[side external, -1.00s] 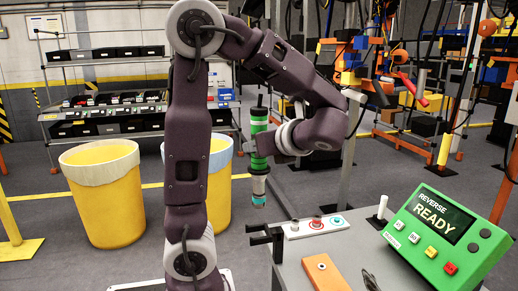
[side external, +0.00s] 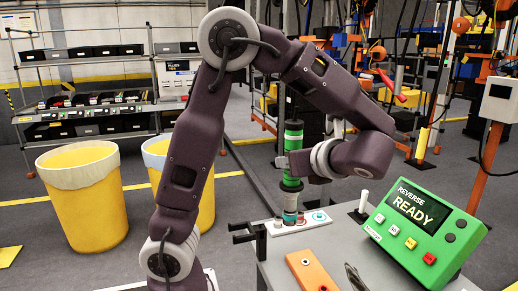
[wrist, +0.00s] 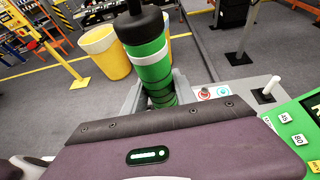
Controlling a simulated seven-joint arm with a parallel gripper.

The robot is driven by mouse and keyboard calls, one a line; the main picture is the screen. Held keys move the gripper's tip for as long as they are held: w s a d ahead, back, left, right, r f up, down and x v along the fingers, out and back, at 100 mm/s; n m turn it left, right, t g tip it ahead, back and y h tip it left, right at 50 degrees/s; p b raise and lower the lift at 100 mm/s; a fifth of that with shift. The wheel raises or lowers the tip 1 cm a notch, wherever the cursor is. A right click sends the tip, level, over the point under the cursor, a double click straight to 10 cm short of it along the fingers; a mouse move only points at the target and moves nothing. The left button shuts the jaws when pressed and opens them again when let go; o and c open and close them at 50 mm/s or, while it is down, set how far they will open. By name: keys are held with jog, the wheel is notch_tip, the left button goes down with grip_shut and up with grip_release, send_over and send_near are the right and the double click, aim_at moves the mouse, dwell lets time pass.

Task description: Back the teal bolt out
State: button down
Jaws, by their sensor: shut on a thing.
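My gripper (side external: 291,164) is shut on an upright green power tool (side external: 293,136) with a black top and a white band. In the wrist view the same tool (wrist: 150,62) stands between my fingers, its lower end hidden. In the side view its tip is over or in front of the left part of a white plate (side external: 307,226); I cannot tell whether it touches. The teal bolt (side external: 319,216) is at the plate's right, beside the tip. A red-ringed piece (wrist: 205,93) sits left of the teal one (wrist: 223,91) in the wrist view.
A green control box (side external: 422,225) reads "REVERSE READY". An orange block (side external: 312,272) lies on the grey table front. A white post (side external: 364,200) stands behind the box. A black bracket (side external: 252,232) sticks out at the table's left edge. Yellow bins (side external: 85,205) stand on the floor.

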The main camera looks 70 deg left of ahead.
jog(key=w+d+f+m+t, duration=0.1)
jog(key=w+d+f+t, duration=0.1)
jog(key=d, duration=0.7)
jog(key=w+d+f+m+t, duration=0.2)
jog(key=w+d+f, duration=0.2)
jog(key=d, duration=0.6)
jog(key=shift+d+f+m, duration=0.15)
jog(key=shift+d+m, duration=0.1)
jog(key=shift+m, duration=0.05)
jog(key=shift+f, duration=4.15)
jog(key=shift+r, duration=1.15)
dwell(0.5)
